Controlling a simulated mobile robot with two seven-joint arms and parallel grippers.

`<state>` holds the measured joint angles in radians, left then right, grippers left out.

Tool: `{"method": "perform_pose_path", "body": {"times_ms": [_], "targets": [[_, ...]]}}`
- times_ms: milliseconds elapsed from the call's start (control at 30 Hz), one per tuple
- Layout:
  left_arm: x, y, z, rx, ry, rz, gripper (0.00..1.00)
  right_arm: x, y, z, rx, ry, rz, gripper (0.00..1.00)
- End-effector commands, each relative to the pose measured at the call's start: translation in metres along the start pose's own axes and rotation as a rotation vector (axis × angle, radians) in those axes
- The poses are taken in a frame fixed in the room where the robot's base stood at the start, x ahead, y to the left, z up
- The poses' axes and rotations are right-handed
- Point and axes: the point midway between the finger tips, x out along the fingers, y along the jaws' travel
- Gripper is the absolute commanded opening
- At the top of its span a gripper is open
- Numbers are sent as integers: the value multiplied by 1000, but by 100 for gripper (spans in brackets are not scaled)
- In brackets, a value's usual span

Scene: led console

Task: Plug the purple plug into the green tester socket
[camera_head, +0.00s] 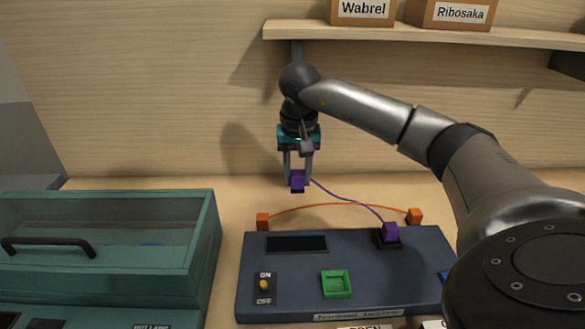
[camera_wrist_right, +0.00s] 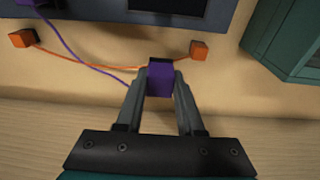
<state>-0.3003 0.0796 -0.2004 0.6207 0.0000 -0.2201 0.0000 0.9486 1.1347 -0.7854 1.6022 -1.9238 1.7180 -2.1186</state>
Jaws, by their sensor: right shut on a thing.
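My right gripper (camera_head: 298,181) is shut on a purple plug (camera_head: 297,183) and holds it in the air behind the console. The plug also shows between the fingers in the right wrist view (camera_wrist_right: 160,78). A purple cable runs from it to a second purple plug (camera_head: 390,231), which sits in a black socket at the console's back right. The green tester socket (camera_head: 336,284) is a square frame on the front middle of the blue console (camera_head: 300,262). It looks empty. My left gripper is in neither view.
An orange cable with orange plugs at its left (camera_head: 263,221) and right (camera_head: 414,216) ends lies behind the console. A teal case (camera_head: 212,240) with a clear lid stands to the left. A yellow switch (camera_head: 264,284) is on the console. A shelf (camera_head: 400,34) with boxes hangs above.

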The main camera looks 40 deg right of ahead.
Motion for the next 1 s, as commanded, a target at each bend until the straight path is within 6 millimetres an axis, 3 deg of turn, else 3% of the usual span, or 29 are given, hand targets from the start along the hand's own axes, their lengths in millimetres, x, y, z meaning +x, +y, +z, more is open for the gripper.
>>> {"method": "perform_pose_path", "body": {"times_ms": [1000], "targets": [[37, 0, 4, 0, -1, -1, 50, 0, 36, 96, -1, 2, 2, 0]]}}
